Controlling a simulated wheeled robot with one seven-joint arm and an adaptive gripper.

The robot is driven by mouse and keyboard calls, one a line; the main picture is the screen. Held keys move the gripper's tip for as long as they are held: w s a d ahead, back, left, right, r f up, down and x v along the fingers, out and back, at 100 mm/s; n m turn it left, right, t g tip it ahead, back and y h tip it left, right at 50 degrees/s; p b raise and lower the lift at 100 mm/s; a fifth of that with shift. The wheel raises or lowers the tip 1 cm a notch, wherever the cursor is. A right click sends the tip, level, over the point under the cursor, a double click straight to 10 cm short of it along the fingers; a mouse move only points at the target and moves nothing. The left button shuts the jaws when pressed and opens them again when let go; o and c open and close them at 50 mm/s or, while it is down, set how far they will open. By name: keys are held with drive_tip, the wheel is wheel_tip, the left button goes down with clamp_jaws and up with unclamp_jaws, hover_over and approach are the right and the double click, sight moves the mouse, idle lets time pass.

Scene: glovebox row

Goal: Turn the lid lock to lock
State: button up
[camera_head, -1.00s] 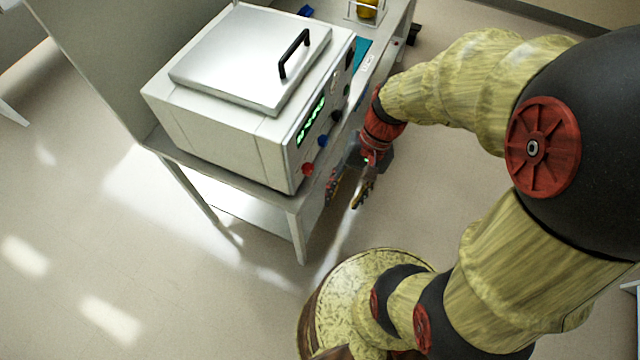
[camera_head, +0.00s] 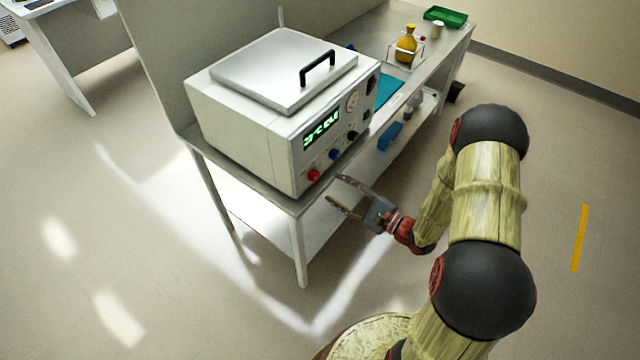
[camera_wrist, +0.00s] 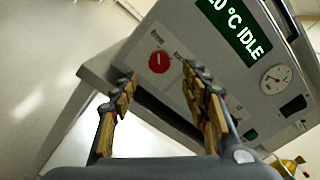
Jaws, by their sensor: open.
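The grey-white bath unit (camera_head: 240,130) sits on the bench with its metal lid (camera_head: 285,70) closed. Its front panel carries a red round control (camera_head: 313,175), a blue knob (camera_head: 334,154), a black knob (camera_head: 352,135), a gauge (camera_head: 353,100) and a green display (camera_head: 321,130). I cannot tell which control is the lid lock; the labels are unreadable. My gripper (camera_head: 336,190) is open and empty, in front of the panel's lower edge. In the wrist view, the red control (camera_wrist: 158,62) shows between and beyond the fingertips (camera_wrist: 158,82). The right finger hides part of the panel.
The bench (camera_head: 290,206) has a lower shelf with blue items (camera_head: 390,135). The floor in front is clear.

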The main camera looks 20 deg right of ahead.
sight(317, 178)
drive_tip(key=shift+b+x, duration=0.95)
drive_tip(key=shift+x, duration=2.95)
drive_tip(key=shift+c, duration=1.3)
drive_tip(key=shift+s, duration=0.1)
drive_tip(key=c, duration=0.9)
